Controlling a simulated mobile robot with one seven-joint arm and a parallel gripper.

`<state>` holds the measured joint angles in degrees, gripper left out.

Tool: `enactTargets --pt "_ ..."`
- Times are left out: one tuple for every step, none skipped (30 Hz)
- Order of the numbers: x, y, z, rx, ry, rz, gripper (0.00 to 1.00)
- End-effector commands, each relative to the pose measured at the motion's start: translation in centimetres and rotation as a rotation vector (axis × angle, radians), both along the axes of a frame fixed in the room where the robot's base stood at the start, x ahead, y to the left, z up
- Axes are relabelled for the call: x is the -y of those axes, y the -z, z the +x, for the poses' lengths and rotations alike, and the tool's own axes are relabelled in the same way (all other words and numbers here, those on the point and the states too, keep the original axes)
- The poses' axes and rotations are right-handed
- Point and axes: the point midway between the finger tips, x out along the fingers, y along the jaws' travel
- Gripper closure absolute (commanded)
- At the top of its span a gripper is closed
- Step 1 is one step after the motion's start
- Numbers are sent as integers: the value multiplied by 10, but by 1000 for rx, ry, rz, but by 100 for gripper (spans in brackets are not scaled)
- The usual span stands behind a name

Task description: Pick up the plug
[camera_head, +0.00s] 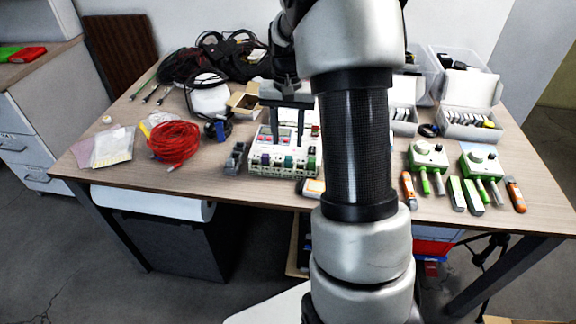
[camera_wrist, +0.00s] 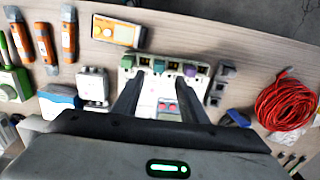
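A white connector block (camera_head: 285,172) stands near the table's front edge, with green, purple and grey connectors along its front. It also shows in the wrist view (camera_wrist: 146,93). There a green connector (camera_wrist: 160,65) and a purple connector (camera_wrist: 190,70) sit in its row. I cannot tell for sure which piece is the plug. My gripper (camera_head: 289,140) points down over the block with its fingers apart. In the wrist view my gripper (camera_wrist: 159,84) shows nothing held between the fingers. The gap to the connectors is hard to judge.
Dark small blocks (camera_head: 235,158) stand just left of the white block. A coiled red cable (camera_head: 174,144) lies farther left. An orange-framed meter (camera_wrist: 118,31) lies near the front edge. My arm hides part of the table.

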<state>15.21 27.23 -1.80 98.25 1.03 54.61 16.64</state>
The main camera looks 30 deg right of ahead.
Motion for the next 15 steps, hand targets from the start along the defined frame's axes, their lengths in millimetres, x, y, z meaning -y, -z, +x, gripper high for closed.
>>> enactTargets --pt "0 9 0 -1 0 0 61" --pt "0 12 0 0 0 0 61" --pt "0 15 0 0 0 0 61" --pt "0 17 0 0 0 0 61" --pt "0 18 0 0 0 0 61" --pt "0 19 0 1 0 -1 61" --pt "0 20 0 1 0 -1 61" --pt "0 22 0 1 0 -1 61" --pt "0 24 0 1 0 -1 61" --pt "0 27 -1 1 0 -1 61" --pt "0 31 -1 0 0 0 61" --pt "1 36 -2 -1 0 0 61" --pt "1 41 -2 -2 0 0 61" --pt "1 46 -3 -2 0 0 61" --pt "1 52 -3 -1 0 0 61"
